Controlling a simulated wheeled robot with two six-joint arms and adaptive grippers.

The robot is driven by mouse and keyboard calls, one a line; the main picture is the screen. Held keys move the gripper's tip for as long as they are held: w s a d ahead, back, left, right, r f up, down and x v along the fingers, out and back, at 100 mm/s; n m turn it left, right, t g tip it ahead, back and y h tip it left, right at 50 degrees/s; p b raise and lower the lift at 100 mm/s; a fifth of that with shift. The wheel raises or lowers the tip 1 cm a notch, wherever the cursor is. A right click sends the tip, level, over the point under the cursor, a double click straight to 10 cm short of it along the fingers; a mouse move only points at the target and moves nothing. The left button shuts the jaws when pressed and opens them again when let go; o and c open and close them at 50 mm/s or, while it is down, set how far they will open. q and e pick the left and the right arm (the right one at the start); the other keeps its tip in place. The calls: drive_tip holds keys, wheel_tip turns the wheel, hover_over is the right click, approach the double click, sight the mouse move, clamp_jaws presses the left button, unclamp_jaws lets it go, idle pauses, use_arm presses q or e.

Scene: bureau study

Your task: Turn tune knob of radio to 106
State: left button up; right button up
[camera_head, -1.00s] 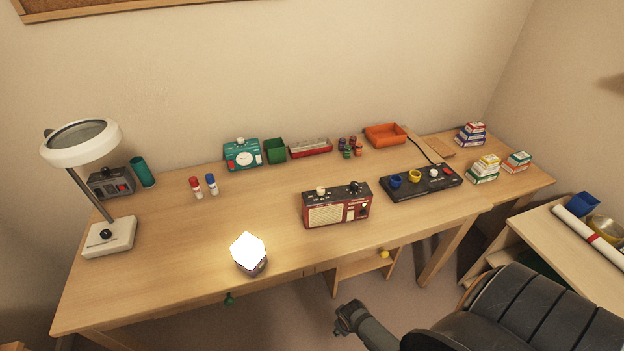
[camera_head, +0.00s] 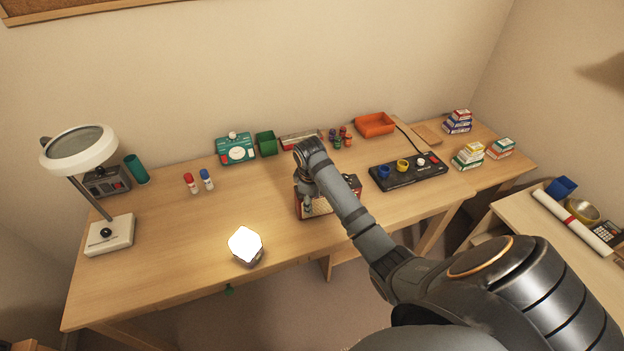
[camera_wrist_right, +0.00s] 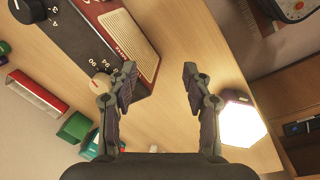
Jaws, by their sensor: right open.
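The red radio (camera_head: 352,187) stands on the desk, partly hidden behind my right arm. In the right wrist view its speaker grille (camera_wrist_right: 133,40) and dark top panel (camera_wrist_right: 75,38) show. A cream knob (camera_wrist_right: 101,84) on the panel has printed numbers beside it, seemingly in the 90s. A black knob (camera_wrist_right: 28,10) with its own scale lies farther along. I cannot read which number the cream knob points to. My right gripper (camera_head: 307,207) is over the radio's left end, open and empty; in the wrist view (camera_wrist_right: 158,88) its left finger is close beside the cream knob. My left gripper is out of view.
A glowing cube lamp (camera_head: 245,245) stands on the desk left of the radio. A black control box (camera_head: 408,172) is to the right. The desk's left middle is clear.

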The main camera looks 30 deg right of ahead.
drive_tip(key=w+d+r+n+g+y, duration=0.1)
drive_tip(key=w+d+r+n, duration=0.3)
drive_tip(key=w+r, duration=0.5)
drive_tip(key=shift+m, duration=0.7)
drive_tip(key=f, duration=0.3)
drive_tip(key=s+f+p, duration=0.1)
drive_tip(key=f, duration=0.2)
drive_tip(key=d+f, duration=0.1)
drive_tip(key=f, duration=0.2)
drive_tip(key=shift+s+f, duration=0.2)
drive_tip(key=shift+f, duration=0.1)
drive_tip(key=shift+p, duration=0.3)
clamp_jaws()
